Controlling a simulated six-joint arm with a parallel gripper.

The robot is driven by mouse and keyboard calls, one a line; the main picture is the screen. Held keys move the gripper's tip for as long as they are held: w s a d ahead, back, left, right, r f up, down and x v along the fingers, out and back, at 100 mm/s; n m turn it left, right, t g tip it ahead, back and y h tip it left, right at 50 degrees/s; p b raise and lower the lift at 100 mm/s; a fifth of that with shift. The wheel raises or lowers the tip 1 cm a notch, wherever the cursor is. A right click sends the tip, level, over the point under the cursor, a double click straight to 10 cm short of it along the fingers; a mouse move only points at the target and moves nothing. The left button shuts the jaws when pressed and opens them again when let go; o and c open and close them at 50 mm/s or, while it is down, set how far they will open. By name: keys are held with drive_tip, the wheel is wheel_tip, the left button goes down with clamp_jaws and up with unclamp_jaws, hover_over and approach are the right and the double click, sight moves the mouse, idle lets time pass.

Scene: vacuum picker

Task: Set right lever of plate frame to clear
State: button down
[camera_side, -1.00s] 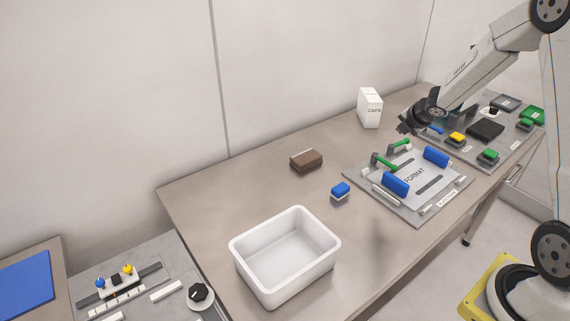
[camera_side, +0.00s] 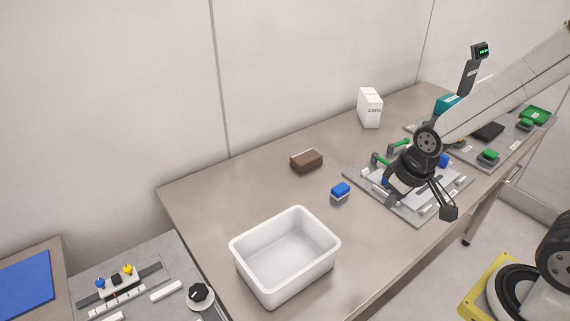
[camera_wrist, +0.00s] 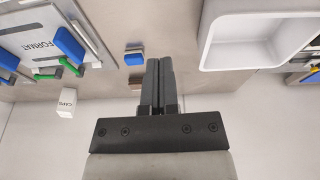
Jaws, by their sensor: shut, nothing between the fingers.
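The plate frame (camera_side: 418,216) lies on the table at the right of the side view, partly behind my gripper. It carries a light plate marked FORMAT (camera_wrist: 36,45), two green levers (camera_side: 380,160) (camera_side: 399,145) along its back edge, and two blue pieces, partly hidden in the side view. The wrist view shows the green levers (camera_wrist: 68,66) (camera_wrist: 46,76) and blue pieces (camera_wrist: 68,44) at the left. I cannot tell which part is the right lever. My gripper (camera_side: 390,200) is above the frame's near-left part, shut and empty; its fingers (camera_wrist: 158,62) point away from the frame's levers.
A white bin (camera_side: 285,257) stands at the front, with a small blue block (camera_side: 340,190) and a brown block (camera_side: 306,160) behind it. A white CAPS box (camera_side: 369,108) stands at the back. Another panel with green parts (camera_side: 488,156) lies right.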

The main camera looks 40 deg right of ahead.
drive_tip(key=w+d+f+m+t+h, duration=0.1)
drive_tip(key=w+d+f+m+h, duration=0.1)
drive_tip(key=w+d+m, duration=1.25)
drive_tip(key=d+f+m+h, duration=0.1)
drive_tip(key=d+f+m, duration=0.1)
drive_tip(key=d, duration=1)
drive_tip(key=d+f+m+t+h, duration=0.1)
drive_tip(key=d+f+m, duration=0.1)
drive_tip(key=d, duration=1)
drive_tip(key=shift+w+d+f+h, duration=0.2)
drive_tip(key=shift+d+f+h, duration=0.05)
drive_tip(key=shift+f+h, duration=0.15)
drive_tip(key=shift+x, duration=5.1)
drive_tip(key=shift+w+d+f, duration=0.1)
drive_tip(key=shift+w+f, duration=0.05)
drive_tip(key=shift+w, duration=0.75)
drive_tip(key=shift+w+d+f, duration=0.1)
drive_tip(key=shift+w, duration=0.85)
